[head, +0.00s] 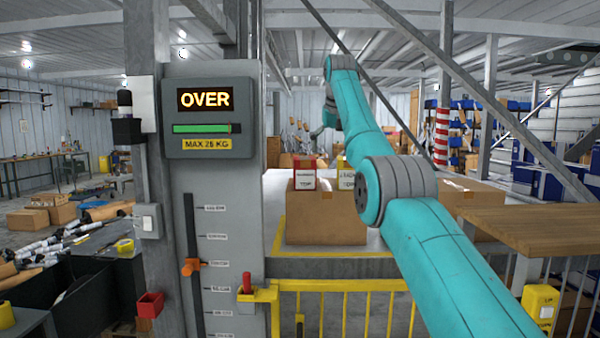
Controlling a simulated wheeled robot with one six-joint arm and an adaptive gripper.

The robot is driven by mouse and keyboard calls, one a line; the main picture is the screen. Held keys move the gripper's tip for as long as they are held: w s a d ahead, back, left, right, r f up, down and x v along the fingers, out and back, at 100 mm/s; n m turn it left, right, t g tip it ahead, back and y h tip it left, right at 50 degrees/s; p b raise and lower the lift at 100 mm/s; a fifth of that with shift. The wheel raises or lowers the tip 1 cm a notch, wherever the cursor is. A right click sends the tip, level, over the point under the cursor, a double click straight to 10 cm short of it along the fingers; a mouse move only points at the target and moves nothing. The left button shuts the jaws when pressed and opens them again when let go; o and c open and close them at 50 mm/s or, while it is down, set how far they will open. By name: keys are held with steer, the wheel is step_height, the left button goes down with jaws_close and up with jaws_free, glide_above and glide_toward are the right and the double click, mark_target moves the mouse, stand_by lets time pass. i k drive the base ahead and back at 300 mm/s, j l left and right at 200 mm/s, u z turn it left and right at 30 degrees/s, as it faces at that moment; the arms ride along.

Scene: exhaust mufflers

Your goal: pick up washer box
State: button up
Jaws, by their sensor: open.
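Two small labelled boxes stand on top of a large brown carton (325,220), on a platform behind the yellow railing. One is a red-and-white box (304,181). The other is a yellow-and-white box (346,182), partly covered by my arm at its right. Their print is too small to read, so I cannot tell which is the washer box. My gripper (315,133) is small and dark at the far end of my teal arm, above and beyond the boxes. It is open, and I see nothing in it. Its fingers are hard to make out.
A grey column with a display (204,100) reading "OVER" and "MAX 25 KG" stands at left. A yellow railing (345,287) runs along the front. Another brown carton (465,190) sits behind my arm. A wooden top (540,228) is at right. Diagonal steel beams cross the upper right.

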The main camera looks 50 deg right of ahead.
mark_target(305, 167)
steer(key=i+l, duration=0.7)
steer(key=i, duration=0.1)
